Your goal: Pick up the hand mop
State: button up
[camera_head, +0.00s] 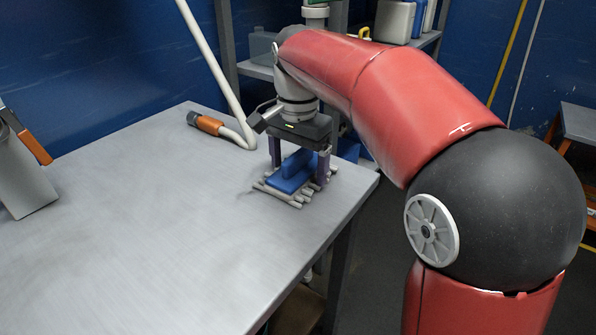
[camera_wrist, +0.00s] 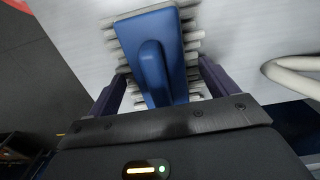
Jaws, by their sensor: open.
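The hand mop (camera_head: 291,178) lies on the grey table (camera_head: 150,220) near its right corner. It has a blue back with a raised blue handle and pale strands sticking out around the base. My gripper (camera_head: 298,175) points down over the mop, with its two dark fingers on either side of it. In the wrist view the mop (camera_wrist: 155,60) lies between the open fingers (camera_wrist: 165,80), with the raised handle in the middle. Gaps show between the fingers and the handle. The fingertips are partly hidden by the mop's base and strands.
A pale hose with an orange end (camera_head: 208,124) lies on the table behind the mop. Shelves with white containers (camera_head: 395,20) stand behind my arm. The table's middle is clear.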

aim_at(298, 152)
jog(key=shift+c, duration=0.3)
jog(key=c, duration=1.1)
jog(key=shift+o, duration=0.2)
notch_tip(298, 152, up, 10)
jog(key=shift+r+p, duration=0.1)
jog(key=shift+p, duration=0.9)
